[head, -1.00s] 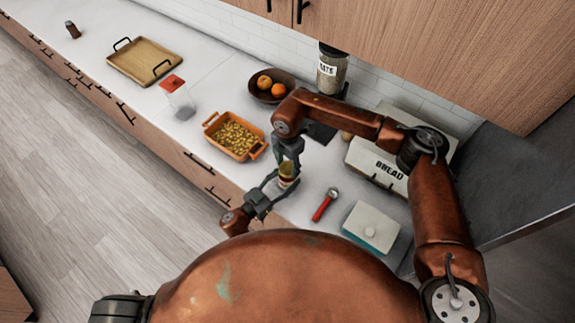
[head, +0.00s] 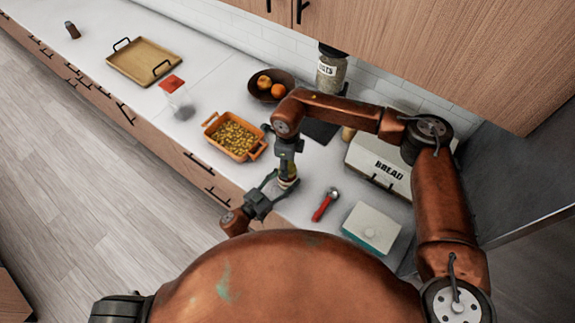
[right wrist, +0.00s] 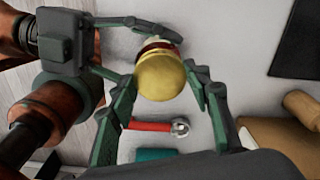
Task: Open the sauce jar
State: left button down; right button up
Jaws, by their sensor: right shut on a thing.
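The sauce jar (head: 288,183) stands upright near the counter's front edge, its top covered by my right gripper in the head view. In the right wrist view its yellow lid (right wrist: 160,76) faces the camera, with a dark red and pale part of the jar behind it. My right gripper (head: 287,172) comes down from above, shut on the lid, with a finger on each side. My left gripper (head: 275,184) reaches in low from the left, its fingers around the jar body. Whether they press on it is hidden.
A red-handled tool (head: 325,205) and a white, teal-based box (head: 371,227) lie right of the jar. An orange baking dish (head: 235,136) is to its left. The bread box (head: 380,163), fruit bowl (head: 271,85) and oats jar (head: 331,70) stand behind. A red-lidded container (head: 177,96) and tray (head: 144,61) are farther left.

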jog(key=n, duration=1.8)
jog(key=shift+r, duration=0.1)
jog(key=n, duration=0.5)
jog(key=shift+a, duration=0.1)
jog(key=shift+r, duration=0.25)
jog(key=shift+r, duration=0.85)
